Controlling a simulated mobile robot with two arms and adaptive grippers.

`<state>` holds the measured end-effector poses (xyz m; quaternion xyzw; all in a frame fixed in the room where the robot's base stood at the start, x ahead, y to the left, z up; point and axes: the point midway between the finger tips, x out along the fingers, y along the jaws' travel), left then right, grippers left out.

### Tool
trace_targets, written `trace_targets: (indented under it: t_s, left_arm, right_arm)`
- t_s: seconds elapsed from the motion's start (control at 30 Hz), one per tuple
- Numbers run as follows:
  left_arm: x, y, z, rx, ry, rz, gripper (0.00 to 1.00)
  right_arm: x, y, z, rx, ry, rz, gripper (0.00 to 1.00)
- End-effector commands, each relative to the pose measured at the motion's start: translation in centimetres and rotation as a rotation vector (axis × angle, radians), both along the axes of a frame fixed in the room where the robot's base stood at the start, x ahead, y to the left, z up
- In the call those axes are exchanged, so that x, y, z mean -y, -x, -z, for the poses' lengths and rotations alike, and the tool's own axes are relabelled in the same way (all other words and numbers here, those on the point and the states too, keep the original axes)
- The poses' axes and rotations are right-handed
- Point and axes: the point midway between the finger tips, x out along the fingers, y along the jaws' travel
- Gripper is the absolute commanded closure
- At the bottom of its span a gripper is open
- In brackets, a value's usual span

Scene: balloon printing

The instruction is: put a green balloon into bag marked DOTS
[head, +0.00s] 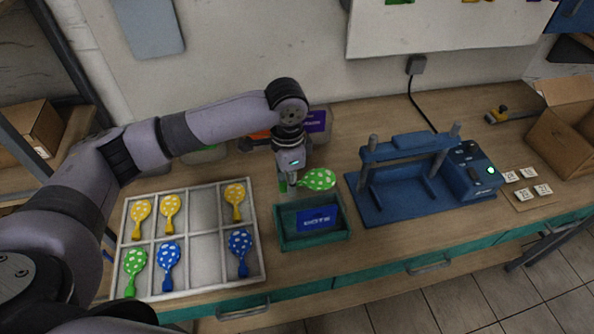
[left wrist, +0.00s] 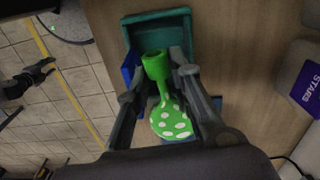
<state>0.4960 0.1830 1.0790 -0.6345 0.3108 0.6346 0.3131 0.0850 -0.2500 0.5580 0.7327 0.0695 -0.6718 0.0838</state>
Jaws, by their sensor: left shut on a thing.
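My left gripper (head: 291,184) is shut on a green balloon with white dots (head: 318,179). It holds the balloon by the neck, above the back part of a teal open container with a blue DOTS label (head: 317,218). In the left wrist view the green balloon (left wrist: 172,122) sits between the fingers (left wrist: 160,80), with the teal container (left wrist: 157,22) beyond it. Another green dotted balloon (head: 135,268) lies in the front left compartment of the sorting tray (head: 208,245).
The tray also holds yellow balloons (head: 171,207) and blue balloons (head: 168,256). A blue press (head: 408,180) stands right of the DOTS container. A purple-labelled container (head: 316,121), marked STARS in the wrist view (left wrist: 306,84), is behind. A cardboard box (head: 562,128) is far right.

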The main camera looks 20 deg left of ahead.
Motion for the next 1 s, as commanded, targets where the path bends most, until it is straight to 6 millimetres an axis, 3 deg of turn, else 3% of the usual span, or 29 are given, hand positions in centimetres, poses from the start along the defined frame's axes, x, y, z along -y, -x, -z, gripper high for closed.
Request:
trace_targets:
  t_s: [0.17, 0.37, 1.0]
  left_arm:
    - [-0.2, 0.2, 0.2, -0.001, 0.001, 0.075, 0.89]
    - [-0.2, 0.2, 1.1, -0.001, 0.001, 0.081, 0.89]
    - [-0.2, 0.3, 6.7, -0.001, 0.001, 0.080, 0.89]
  right_arm:
    - [-1.3, 0.0, -0.2, 0.000, -0.016, 0.003, 0.60]
    - [-2.1, 0.0, 0.8, 0.000, -0.025, 0.002, 0.60]
    - [-1.2, -0.3, 8.2, 0.005, -0.015, 0.001, 0.60]
